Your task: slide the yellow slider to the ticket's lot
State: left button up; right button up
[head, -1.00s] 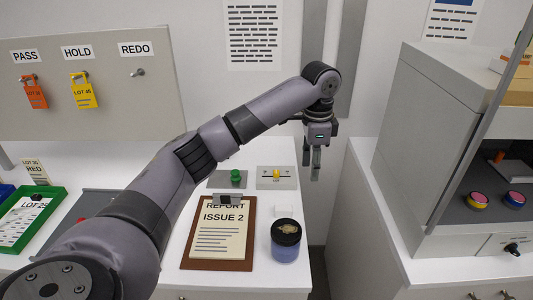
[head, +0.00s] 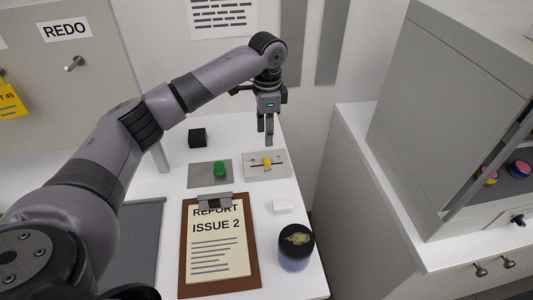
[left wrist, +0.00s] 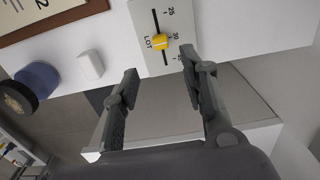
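The yellow slider (head: 267,162) sits on a pale slider plate (head: 282,171) at the back right of the white bench. In the left wrist view the slider (left wrist: 160,43) is in a black slot marked LOT, beside the 30 mark; 25 is at one end and the other end's number is unclear. My right gripper is not seen.
A green button (head: 220,168) on a grey plate is left of the slider plate. A clipboard (head: 187,285), a white block (head: 283,207) and a dark-lidded jar (head: 296,255) are in front. A grey cabinet (head: 430,100) stands right, across a gap.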

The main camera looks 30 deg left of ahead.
pick_arm(q)
jog(key=p, duration=0.1)
send_over(267, 159)
notch_tip(267, 159, down, 6)
jog(key=shift+s+r, duration=0.1)
notch_tip(267, 159, down, 4)
jog(key=shift+r+p, duration=0.2)
jog(key=shift+p, duration=0.15)
jog(key=shift+f, duration=0.45)
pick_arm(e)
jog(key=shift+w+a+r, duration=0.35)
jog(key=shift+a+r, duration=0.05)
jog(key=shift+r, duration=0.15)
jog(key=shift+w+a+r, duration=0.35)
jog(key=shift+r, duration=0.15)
pick_arm(q)
jog(key=c, duration=0.9)
grip_shut()
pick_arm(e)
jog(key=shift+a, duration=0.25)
